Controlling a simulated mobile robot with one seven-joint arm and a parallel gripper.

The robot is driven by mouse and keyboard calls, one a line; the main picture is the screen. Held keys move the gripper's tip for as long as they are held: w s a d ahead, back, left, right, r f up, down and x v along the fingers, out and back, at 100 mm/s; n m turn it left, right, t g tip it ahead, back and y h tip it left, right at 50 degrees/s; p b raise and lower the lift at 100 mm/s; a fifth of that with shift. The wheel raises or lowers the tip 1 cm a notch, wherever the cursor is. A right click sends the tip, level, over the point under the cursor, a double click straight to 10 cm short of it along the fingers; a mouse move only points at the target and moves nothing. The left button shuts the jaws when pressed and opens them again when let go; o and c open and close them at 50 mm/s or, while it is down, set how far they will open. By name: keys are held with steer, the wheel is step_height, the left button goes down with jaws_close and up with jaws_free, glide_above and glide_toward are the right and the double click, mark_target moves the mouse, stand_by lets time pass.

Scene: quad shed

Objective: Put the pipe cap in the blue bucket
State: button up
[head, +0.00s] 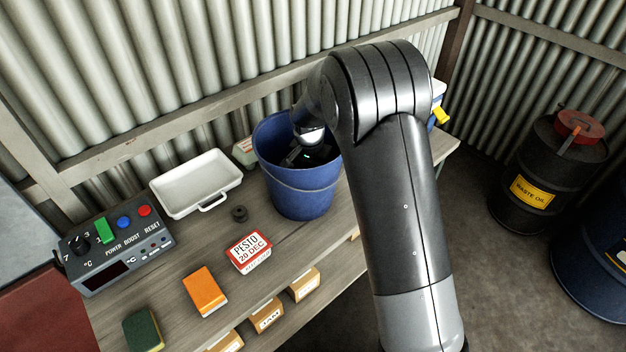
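The blue bucket (297,196) stands upright on the wooden bench, near its back right part. My gripper (308,156) reaches down into the bucket's mouth. Its fingers are dark against the shaded inside and partly hidden, so I cannot tell whether they are open or shut, or whether they hold anything. A small dark round piece (240,213), which may be the pipe cap, lies on the bench just left of the bucket. The bottom of the bucket is hidden.
A waste oil drum (548,165) stands on the floor at right.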

steer(key=shift+f, duration=2.25)
steer(key=o, duration=0.9)
steer(key=shift+f, duration=0.15)
steer(key=shift+o, duration=0.2)
step_height(320, 180, up, 12)
steer(key=s, duration=0.1)
steer(key=shift+s+a, duration=0.35)
